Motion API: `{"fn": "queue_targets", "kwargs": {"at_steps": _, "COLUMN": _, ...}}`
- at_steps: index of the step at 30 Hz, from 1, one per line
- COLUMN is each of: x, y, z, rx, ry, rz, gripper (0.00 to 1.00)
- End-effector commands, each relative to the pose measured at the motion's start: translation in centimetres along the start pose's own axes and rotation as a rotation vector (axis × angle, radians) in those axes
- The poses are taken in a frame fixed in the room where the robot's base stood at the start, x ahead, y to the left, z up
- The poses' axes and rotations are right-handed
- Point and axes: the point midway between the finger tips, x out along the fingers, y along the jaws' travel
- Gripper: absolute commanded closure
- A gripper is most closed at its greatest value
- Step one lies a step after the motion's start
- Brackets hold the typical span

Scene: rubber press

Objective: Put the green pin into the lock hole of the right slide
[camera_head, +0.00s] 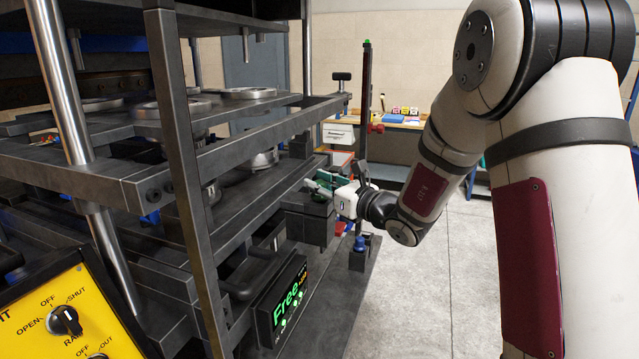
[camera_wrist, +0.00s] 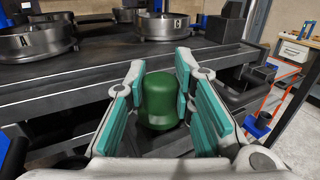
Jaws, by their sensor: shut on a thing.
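A dark green rounded pin (camera_wrist: 158,98) stands between the teal pads of my gripper (camera_wrist: 160,78) in the wrist view. The pads close on it from both sides. In the head view my gripper (camera_head: 328,187) is at the press's near right corner, just above a dark block (camera_head: 308,222) at the end of the rails. The fingers and block largely hide the pin there. A dark rail (camera_wrist: 60,84) of the press slide runs behind the pin in the wrist view. The lock hole is not visible, and I cannot tell whether the pin's lower end touches anything.
Round metal moulds (camera_wrist: 36,40) sit on the press deck beyond the rail. A blue-topped part (camera_head: 358,246) is below my gripper. A lit "Free" display (camera_head: 286,298) and a yellow control panel (camera_head: 70,315) are on the press. Floor to the right is open.

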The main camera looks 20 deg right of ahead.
Motion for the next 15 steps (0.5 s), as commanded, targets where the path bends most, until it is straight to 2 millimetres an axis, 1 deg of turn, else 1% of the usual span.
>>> {"fn": "queue_targets", "kwargs": {"at_steps": 5, "x": -0.01, "y": 0.0, "z": 0.04, "rx": 0.0, "ry": -0.001, "rz": 0.0, "gripper": 1.0}}
{"fn": "queue_targets", "kwargs": {"at_steps": 6, "x": -0.01, "y": 0.0, "z": 0.04, "rx": 0.0, "ry": -0.001, "rz": 0.0, "gripper": 0.7}}
{"fn": "queue_targets", "kwargs": {"at_steps": 8, "x": -0.01, "y": 0.0, "z": 0.04, "rx": 0.0, "ry": -0.001, "rz": 0.0, "gripper": 0.57}}
{"fn": "queue_targets", "kwargs": {"at_steps": 9, "x": -0.01, "y": 0.01, "z": 0.04, "rx": 0.0, "ry": -0.001, "rz": 0.0, "gripper": 0.54}}
{"fn": "queue_targets", "kwargs": {"at_steps": 15, "x": -0.01, "y": 0.01, "z": 0.02, "rx": 0.0, "ry": 0.0, "rz": 0.0, "gripper": 0.54}}
